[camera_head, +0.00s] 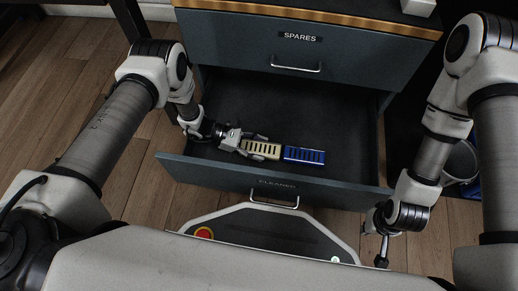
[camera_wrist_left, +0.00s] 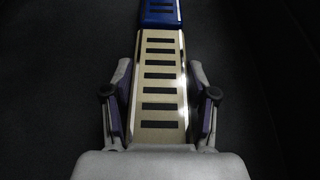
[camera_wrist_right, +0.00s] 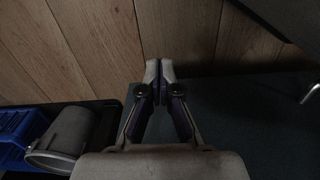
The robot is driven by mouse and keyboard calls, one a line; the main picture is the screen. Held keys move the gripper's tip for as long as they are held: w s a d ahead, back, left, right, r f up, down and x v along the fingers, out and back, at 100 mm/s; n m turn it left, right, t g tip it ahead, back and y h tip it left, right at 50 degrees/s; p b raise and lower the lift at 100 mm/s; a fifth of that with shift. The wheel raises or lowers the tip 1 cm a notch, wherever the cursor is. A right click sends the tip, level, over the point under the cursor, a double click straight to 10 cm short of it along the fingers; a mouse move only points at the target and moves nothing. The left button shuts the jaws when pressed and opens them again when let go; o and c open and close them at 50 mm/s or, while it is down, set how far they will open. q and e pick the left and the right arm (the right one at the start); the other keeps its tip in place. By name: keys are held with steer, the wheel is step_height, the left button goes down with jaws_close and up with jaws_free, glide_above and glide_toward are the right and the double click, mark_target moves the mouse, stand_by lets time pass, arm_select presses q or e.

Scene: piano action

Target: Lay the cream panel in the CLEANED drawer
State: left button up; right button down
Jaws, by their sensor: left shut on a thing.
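The cream panel (camera_head: 261,149), a slotted bar, is low inside the open CLEANED drawer (camera_head: 345,140). My left gripper (camera_head: 240,144) is shut on its left end. In the left wrist view the cream panel (camera_wrist_left: 160,85) runs straight out between the fingers of the left gripper (camera_wrist_left: 160,115). I cannot tell if the panel touches the drawer floor. A blue slotted panel (camera_head: 304,155) lies at its right end, in line with it; the blue panel also shows in the left wrist view (camera_wrist_left: 160,14). My right gripper (camera_head: 382,250) is outside the drawer, at its front right corner; its fingertips (camera_wrist_right: 158,72) are together and empty.
The shut SPARES drawer (camera_head: 300,45) is above the CLEANED drawer. In the right wrist view a grey cup (camera_wrist_right: 65,138) and a blue bin (camera_wrist_right: 15,135) are at the left. The drawer floor behind the panels is clear.

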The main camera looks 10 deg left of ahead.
arm_select(q)
steer(key=shift+f, duration=0.1)
steer(key=o, duration=1.3)
steer(key=shift+a+r, duration=0.2)
steer(key=shift+r, duration=0.25)
steer(key=p+v, duration=0.3)
steer(key=v, duration=0.3)
steer(key=shift+r, duration=0.15)
steer(key=shift+a, duration=0.45)
